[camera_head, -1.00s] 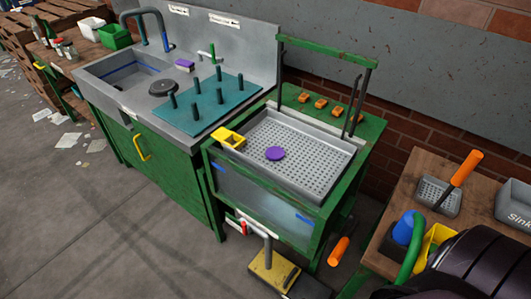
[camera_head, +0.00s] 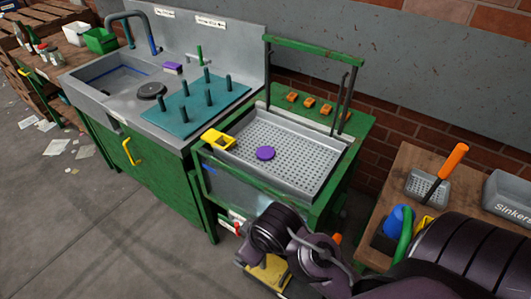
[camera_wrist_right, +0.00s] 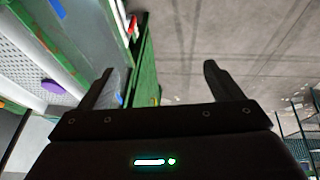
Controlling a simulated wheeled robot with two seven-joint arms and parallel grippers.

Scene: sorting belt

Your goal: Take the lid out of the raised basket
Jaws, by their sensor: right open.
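The purple round lid (camera_head: 265,153) lies flat on the perforated floor of the raised grey basket (camera_head: 318,187), left of its middle. In the right wrist view the lid (camera_wrist_right: 53,87) shows at the left edge, inside the basket (camera_wrist_right: 70,62). My right gripper (camera_wrist_right: 160,82) is open and empty in the right wrist view. Its fingers are apart from the lid, with the green stand's side and the floor beyond them. My right arm reaches in from the lower right in the head view, in front of the stand. My left gripper is not in view.
A yellow block-like holder (camera_head: 218,140) sits at the basket's left corner. A green frame (camera_head: 313,48) rises behind the basket. A teal peg board (camera_head: 208,104) and sink stand left. A wooden table (camera_head: 398,172) with tools stands right.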

